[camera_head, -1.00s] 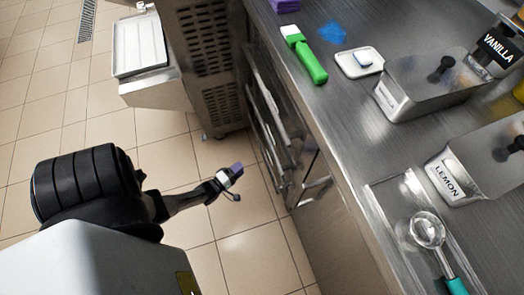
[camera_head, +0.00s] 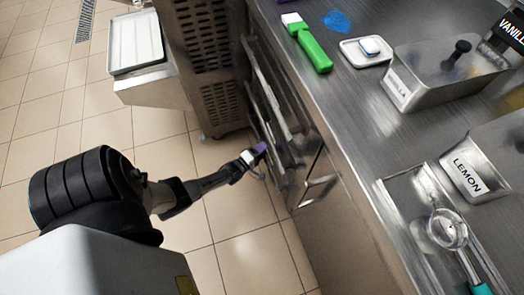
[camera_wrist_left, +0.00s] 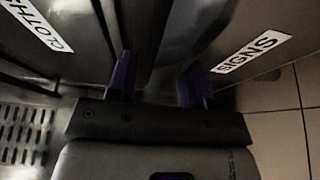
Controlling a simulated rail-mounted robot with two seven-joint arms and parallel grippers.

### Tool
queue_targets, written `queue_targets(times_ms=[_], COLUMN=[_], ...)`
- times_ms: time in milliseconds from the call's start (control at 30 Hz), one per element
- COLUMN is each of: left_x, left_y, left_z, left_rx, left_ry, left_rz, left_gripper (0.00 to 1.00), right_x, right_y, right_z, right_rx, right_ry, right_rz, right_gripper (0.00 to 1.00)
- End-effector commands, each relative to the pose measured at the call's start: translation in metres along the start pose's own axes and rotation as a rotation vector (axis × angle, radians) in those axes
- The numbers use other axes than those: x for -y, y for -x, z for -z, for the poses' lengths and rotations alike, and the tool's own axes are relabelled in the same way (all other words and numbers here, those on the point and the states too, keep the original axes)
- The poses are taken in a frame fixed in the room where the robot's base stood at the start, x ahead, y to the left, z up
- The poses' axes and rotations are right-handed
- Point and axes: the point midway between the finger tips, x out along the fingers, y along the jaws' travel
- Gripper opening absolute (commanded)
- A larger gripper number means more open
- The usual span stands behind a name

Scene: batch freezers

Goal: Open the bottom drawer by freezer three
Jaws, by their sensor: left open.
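The drawer stack (camera_head: 283,95) sits under the steel counter, with long bar handles facing the aisle; its drawers look shut. My left gripper (camera_head: 260,151) is open beside the lower bar handle (camera_head: 261,122). In the left wrist view, its purple fingers (camera_wrist_left: 157,84) stand either side of a dark bar (camera_wrist_left: 146,35), apparently a handle. A drawer labelled CLOTHS (camera_wrist_left: 38,22) is on the left there, and one labelled SIGNS (camera_wrist_left: 252,52) on the right, nearer the floor. Contact between fingers and bar cannot be told. My right gripper is out of view.
A vented freezer (camera_head: 208,75) stands just beyond the drawers. The counter (camera_head: 355,125) overhangs the drawers and holds tubs and tools. The tiled floor (camera_head: 240,215) beside the drawers is clear.

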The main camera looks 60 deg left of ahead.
Motion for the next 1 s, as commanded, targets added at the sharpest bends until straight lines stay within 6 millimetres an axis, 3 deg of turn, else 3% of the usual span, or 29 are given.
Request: queue_targets(times_ms=[333,800,1000], left_x=[-0.0001,0.0000,0.0000], left_y=[-0.0020,-0.0017,-0.0017], left_z=[0.0001,0.0000,0.0000], left_rx=[0.000,0.000,0.000], left_ry=[0.000,0.000,0.000], left_rz=[0.001,0.001,0.000], left_gripper=[0.47,0.02,0.00], right_x=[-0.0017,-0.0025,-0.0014], right_y=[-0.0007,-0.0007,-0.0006], right_z=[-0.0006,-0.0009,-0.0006], right_rx=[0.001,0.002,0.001], right_ry=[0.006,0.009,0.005], right_rz=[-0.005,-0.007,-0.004], right_gripper=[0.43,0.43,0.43])
